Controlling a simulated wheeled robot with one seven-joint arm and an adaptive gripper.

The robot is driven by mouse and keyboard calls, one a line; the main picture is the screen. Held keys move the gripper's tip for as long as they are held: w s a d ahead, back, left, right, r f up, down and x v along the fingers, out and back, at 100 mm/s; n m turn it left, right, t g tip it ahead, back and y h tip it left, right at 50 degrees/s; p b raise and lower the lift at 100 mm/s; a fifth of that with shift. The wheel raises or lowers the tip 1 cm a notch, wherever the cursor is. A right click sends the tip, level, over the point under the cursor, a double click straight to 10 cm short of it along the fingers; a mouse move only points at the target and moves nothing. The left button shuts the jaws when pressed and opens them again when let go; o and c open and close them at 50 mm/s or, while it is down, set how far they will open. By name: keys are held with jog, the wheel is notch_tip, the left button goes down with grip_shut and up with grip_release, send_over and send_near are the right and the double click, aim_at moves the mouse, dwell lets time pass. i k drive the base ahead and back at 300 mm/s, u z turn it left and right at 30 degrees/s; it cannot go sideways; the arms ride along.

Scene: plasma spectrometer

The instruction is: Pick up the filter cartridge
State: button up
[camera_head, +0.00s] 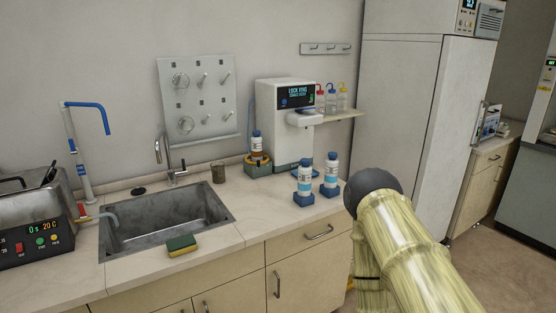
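I cannot tell for certain which object is the filter cartridge. Two white bottle-shaped items with blue caps, blue bands and blue square bases stand upright on the counter right of the sink: a left one (304,180) and a right one (331,173). A similar blue-capped item (257,144) sits in an orange ring on a green base, left of a white dispenser machine (293,140). The machine's dark screen reads "LOCK RING" on its top line. My arm shows at the lower right, close to the right bottle in the picture. My gripper is not in view.
A steel sink (165,222) with a faucet (172,165) lies to the left. A sponge (182,245) lies at its front edge and a brown cup (218,172) behind it. A shelf (338,116) holds three wash bottles. Bare counter (262,222) lies left of the two bottles.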

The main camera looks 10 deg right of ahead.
aim_at(256, 140)
jog(key=z, duration=1.7)
jog(key=i, duration=1.35)
jog(key=u, duration=2.3)
